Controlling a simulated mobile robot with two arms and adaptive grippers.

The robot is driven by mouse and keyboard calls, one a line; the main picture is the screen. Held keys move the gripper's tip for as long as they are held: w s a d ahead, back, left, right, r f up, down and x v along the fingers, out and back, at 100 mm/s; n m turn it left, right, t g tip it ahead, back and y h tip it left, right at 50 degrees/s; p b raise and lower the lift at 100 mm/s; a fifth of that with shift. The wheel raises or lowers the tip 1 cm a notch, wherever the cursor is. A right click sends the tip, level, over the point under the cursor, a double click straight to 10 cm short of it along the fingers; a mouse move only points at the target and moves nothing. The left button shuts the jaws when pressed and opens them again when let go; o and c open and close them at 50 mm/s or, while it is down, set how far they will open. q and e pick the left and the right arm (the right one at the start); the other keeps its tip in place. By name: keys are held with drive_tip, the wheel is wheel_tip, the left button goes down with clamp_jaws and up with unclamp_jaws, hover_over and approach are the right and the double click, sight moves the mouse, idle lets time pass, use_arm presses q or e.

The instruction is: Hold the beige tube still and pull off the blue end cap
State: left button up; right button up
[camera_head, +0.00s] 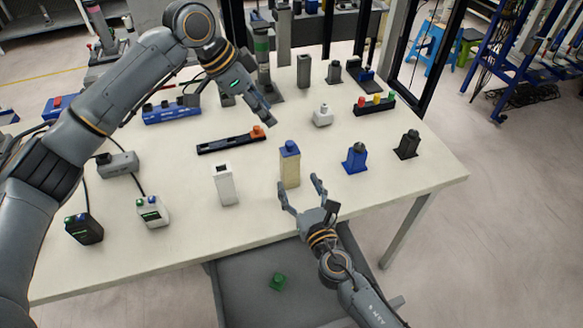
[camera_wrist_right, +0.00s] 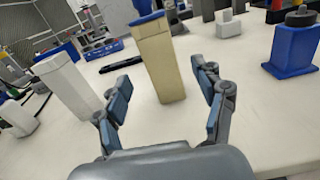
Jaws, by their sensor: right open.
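The beige tube (camera_head: 290,173) stands upright on the table, with the blue end cap (camera_head: 290,149) on its top. In the right wrist view, the tube (camera_wrist_right: 166,68) rises between my finger lines, and the cap (camera_wrist_right: 147,18) is partly cut off by the top edge. My right gripper (camera_head: 299,188) is open and empty, just on the near side of the tube, its fingers spread to either side and apart from it. My left gripper (camera_head: 262,108) is above the table, behind and left of the cap, touching neither; its finger opening is unclear.
A white open-topped post (camera_head: 225,185) stands left of the tube, and a blue block with a dark knob (camera_head: 355,158) stands right. A black rail with an orange end (camera_head: 232,143) lies behind. A grey tray (camera_head: 250,290) is below the table's front edge.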

sight(292, 170)
drive_tip(key=x, duration=0.7)
drive_tip(key=shift+w, duration=0.15)
drive_tip(key=shift+c, duration=0.2)
